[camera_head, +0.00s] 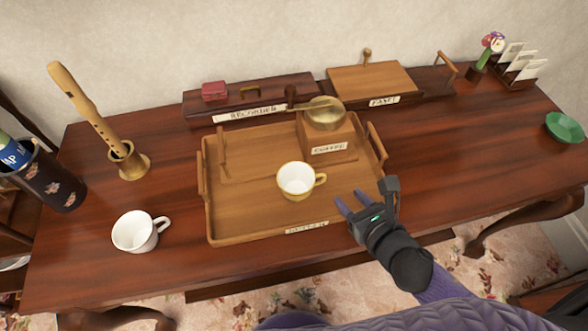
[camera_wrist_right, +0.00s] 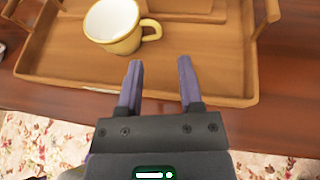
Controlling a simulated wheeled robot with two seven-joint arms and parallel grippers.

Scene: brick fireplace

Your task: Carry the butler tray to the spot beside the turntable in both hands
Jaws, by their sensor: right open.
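The butler tray (camera_head: 240,218) is a wooden tray with raised rims, lying flat on the dark table. It has a handle at its left end (camera_head: 201,176) and one at its right end (camera_head: 376,147). A white and yellow cup (camera_head: 298,183) and a wooden coffee grinder (camera_head: 328,136) stand on it. My right gripper (camera_head: 350,199) is open and empty at the tray's near right corner, in front of the right handle. In the right wrist view its fingers (camera_wrist_right: 160,64) overlap the tray's near rim. I cannot pick out a turntable. My left gripper is out of view.
A white mug (camera_head: 139,232) stands left of the tray, with a recorder in a brass stand (camera_head: 128,161) behind it. A long dark box (camera_head: 290,91) and a wooden panel piece (camera_head: 371,84) sit behind. A green bowl (camera_head: 564,128) stands far right; the tabletop between is clear.

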